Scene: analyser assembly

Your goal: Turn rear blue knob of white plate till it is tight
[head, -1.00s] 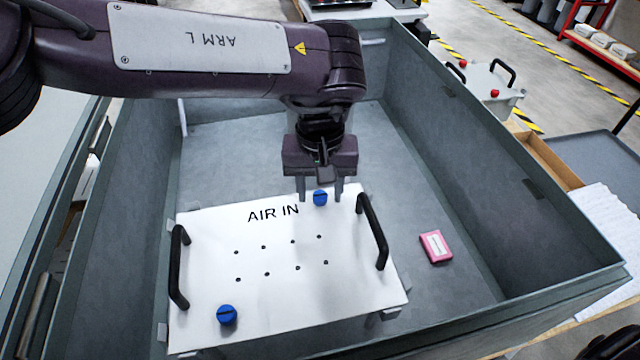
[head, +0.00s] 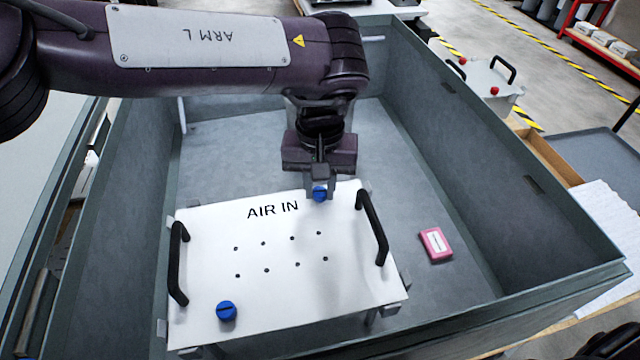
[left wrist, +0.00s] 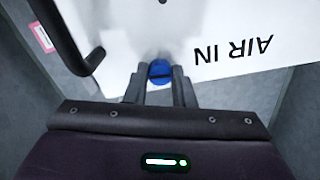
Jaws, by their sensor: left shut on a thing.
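The white plate (head: 290,285), marked AIR IN, lies inside the grey box and has a black handle at each side. Its rear blue knob (head: 319,193) is at the plate's far edge; it also shows in the left wrist view (left wrist: 160,70), with a dark slot across it. My left gripper (head: 319,194) points down over this knob and is shut on it, one finger on each side. The front blue knob (head: 227,311) is near the plate's front left corner. How tight the rear knob is cannot be seen. My right gripper is not in view.
Grey walls of the box (head: 500,190) surround the plate. A pink packet (head: 436,244) lies on the box floor to the right. The black right handle (head: 371,228) stands close to the rear knob. The box floor behind the plate is clear.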

